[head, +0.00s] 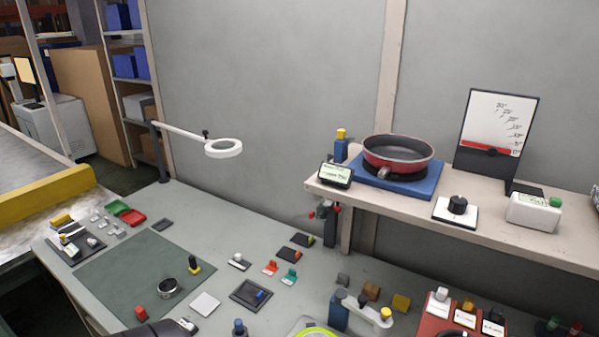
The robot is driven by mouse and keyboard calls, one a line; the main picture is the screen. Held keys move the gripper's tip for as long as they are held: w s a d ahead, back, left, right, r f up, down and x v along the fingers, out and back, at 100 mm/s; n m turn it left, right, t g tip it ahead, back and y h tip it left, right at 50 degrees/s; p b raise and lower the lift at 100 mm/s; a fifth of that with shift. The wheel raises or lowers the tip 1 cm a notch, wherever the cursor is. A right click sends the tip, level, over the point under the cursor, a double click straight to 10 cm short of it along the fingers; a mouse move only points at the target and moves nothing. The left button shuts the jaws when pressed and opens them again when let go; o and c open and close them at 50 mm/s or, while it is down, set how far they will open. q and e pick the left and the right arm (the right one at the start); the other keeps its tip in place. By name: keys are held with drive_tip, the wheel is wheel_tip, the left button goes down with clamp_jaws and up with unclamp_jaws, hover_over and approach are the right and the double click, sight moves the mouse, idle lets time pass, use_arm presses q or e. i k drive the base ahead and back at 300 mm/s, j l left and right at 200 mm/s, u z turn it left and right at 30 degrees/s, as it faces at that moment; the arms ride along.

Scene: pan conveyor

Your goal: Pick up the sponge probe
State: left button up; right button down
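I cannot tell for sure which object is the sponge probe. Another is a yellow-topped blue piece (340,146) on the shelf, left of the pan. No fingers of my left or right gripper can be made out. A dark rounded shape shows at the bottom edge, left of centre; I cannot tell whether it is part of me. Nothing is seen touching either candidate.
A red pan (397,154) sits on a blue base (395,182) on the raised shelf (400,213). A ring lamp (223,149) overhangs the bench.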

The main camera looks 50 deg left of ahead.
sight(193, 268)
drive_tip(key=j+u, duration=0.1)
drive_tip(key=u, duration=0.35)
drive_tip(key=k+j+u, duration=0.1)
drive_tip(key=u, duration=0.3)
drive_tip(key=j+u, duration=0.15)
drive_tip(key=u, duration=0.3)
drive_tip(key=j+u, duration=0.1)
drive_tip(key=u, duration=0.35)
drive_tip(key=j+u, duration=0.1)
drive_tip(key=u, duration=0.3)
